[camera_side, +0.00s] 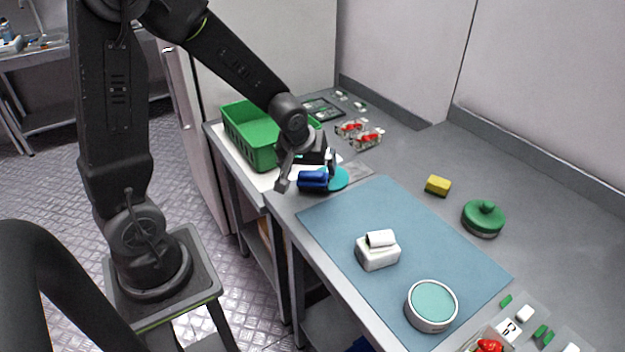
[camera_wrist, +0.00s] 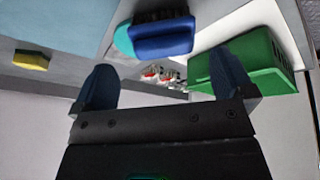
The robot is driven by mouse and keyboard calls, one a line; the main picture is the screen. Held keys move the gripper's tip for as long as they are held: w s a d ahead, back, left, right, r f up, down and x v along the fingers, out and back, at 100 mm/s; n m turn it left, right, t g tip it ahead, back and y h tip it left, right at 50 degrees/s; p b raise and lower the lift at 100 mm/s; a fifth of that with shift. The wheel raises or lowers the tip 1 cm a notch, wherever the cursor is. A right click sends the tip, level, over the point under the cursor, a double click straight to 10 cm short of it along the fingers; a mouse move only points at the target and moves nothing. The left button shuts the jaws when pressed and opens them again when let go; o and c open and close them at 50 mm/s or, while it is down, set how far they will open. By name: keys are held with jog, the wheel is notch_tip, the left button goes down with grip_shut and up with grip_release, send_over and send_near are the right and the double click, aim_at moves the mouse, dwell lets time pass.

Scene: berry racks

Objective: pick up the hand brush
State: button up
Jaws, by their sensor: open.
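My gripper (camera_side: 307,172) is open and close to the brush in the side view. In the wrist view my gripper's two fingers (camera_wrist: 163,80) are spread apart with nothing between them, and the brush lies past their tips. Whether a finger touches the brush cannot be told.
A green crate (camera_side: 262,157) stands just behind my gripper. Red-and-clear packs (camera_side: 366,139) lie beyond. A blue mat (camera_side: 340,222) carries a white box (camera_side: 378,254) and a round teal-topped tin (camera_side: 431,305). A yellow sponge (camera_side: 438,186) and a green knobbed round item (camera_side: 483,218) sit to the right.

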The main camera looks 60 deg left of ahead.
aim_at(311, 173)
jog(key=shift+x, duration=2.85)
jog(key=shift+s+a, duration=0.1)
jog(key=shift+s, duration=0.05)
jog(key=c, duration=0.9)
jog(key=shift+c, duration=0.2)
